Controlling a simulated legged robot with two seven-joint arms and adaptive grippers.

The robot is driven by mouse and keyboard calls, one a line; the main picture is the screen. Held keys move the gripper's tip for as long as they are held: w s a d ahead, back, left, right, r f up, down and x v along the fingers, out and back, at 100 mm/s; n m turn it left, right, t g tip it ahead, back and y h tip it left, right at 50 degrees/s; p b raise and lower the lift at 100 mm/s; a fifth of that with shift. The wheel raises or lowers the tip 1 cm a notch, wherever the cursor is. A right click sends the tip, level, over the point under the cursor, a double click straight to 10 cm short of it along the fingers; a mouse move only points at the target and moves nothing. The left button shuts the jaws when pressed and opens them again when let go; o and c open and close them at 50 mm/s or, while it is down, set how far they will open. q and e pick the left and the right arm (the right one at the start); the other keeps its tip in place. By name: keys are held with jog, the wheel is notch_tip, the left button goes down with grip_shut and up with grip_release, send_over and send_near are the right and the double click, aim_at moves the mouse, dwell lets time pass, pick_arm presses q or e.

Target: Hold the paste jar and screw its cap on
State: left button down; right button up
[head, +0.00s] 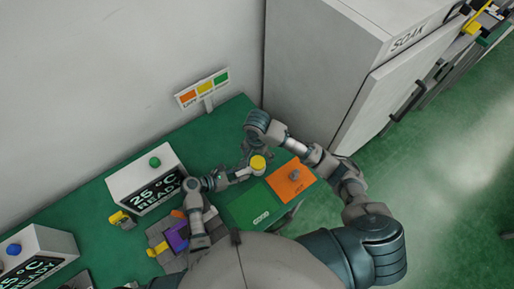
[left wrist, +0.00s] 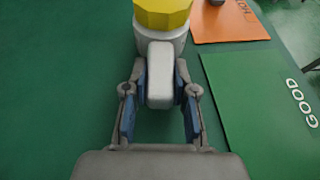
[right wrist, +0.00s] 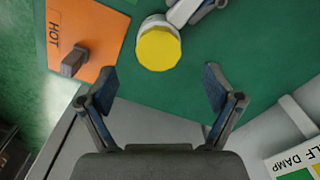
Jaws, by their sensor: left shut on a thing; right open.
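The paste jar (left wrist: 160,40) is a white round pot with a pale block-shaped grip (left wrist: 159,88) sticking out toward my left wrist. A faceted yellow cap (right wrist: 158,48) sits over the jar's mouth; I cannot tell how far it is threaded. In the head view the cap (head: 258,163) is left of the orange pad. My left gripper (left wrist: 159,75) is shut on the jar's grip. My right gripper (right wrist: 160,82) is open and empty, with the cap beyond its fingertips and not between them. The jar's body is mostly hidden in the head view.
A green GOOD pad (head: 250,207) and an orange HOT pad (head: 291,181) with a grey knob lie beside the jar. A display box (head: 146,181) stands left, a colour-coded sign (head: 202,88) behind. A large SOAK cabinet (head: 345,70) stands at back right.

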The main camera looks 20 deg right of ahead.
aim_at(257, 162)
notch_tip(257, 162, up, 6)
jog(key=shift+r, duration=0.2)
pick_arm(q)
jog(key=c, duration=0.8)
grip_release()
jog(key=shift+c, duration=0.2)
